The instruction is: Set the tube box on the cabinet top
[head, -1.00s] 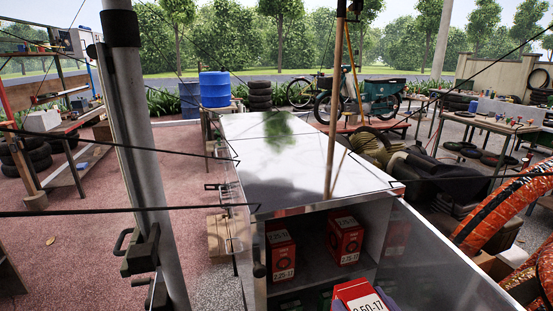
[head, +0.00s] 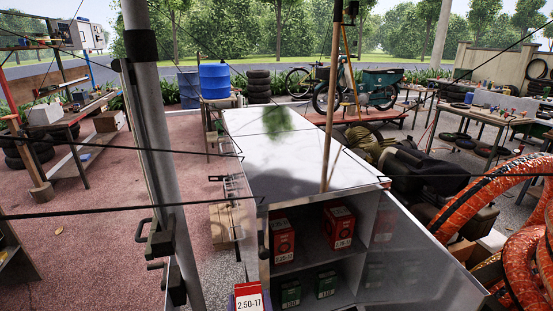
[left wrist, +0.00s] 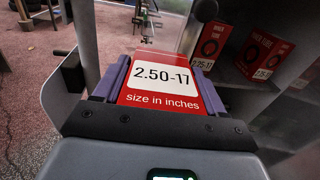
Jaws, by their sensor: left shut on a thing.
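The red tube box (head: 248,297) with a white "2.50-17" label is at the bottom edge of the head view, in front of the cabinet's lower left corner. It fills the middle of the left wrist view (left wrist: 165,80). My left gripper (left wrist: 164,82) is shut on it, with a purple finger along each side. The box is held below the level of the cabinet top (head: 300,165), a shiny metal surface that looks bare apart from reflections and shadow. Most of the gripper is out of the head view. My right gripper is not in view.
The open cabinet front holds red boxes (head: 282,241) on the upper shelf and green boxes (head: 326,284) below. Thin dark cables cross the view. Orange coils (head: 490,190) lie at right.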

